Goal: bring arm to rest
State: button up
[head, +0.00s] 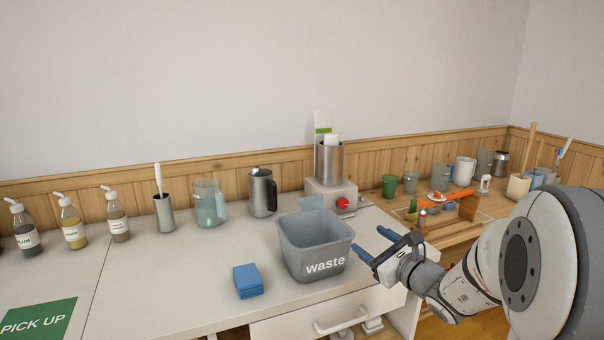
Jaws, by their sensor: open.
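My gripper (375,244) is in the head view at lower right. Its two blue fingers are apart with nothing between them. It is held just right of the grey waste bin (303,262), near the counter's right edge, with my arm reaching in from the right. I cannot tell whether a finger touches the bin. The wrist hides part of the wooden table behind it.
The white counter (190,280) holds a folded blue cloth (248,280), a clear jug (209,203), a steel jug (262,192), several pump bottles (72,222) and a dispenser (331,190) with a red knob. A wooden table (460,232) at right is crowded with cups and utensils.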

jog(key=s+a+n+g+y+p, duration=0.1)
jog(key=s+a+n+g+p, duration=0.1)
jog(key=s+a+n+g, duration=0.55)
jog(key=s+a+n+g+p, duration=0.3)
jog(key=s+a+n+g, duration=0.1)
jog(key=s+n, duration=0.5)
jog(key=s+d+n+g+h+p, duration=0.1)
jog(key=s+d+n+h+p, duration=0.2)
jog(key=s+d+n+h, duration=0.6)
jog(key=shift+s+d+r+n+p, duration=0.35)
jog(key=shift+s+d+n, duration=0.2)
jog(key=shift+s+d, duration=0.3)
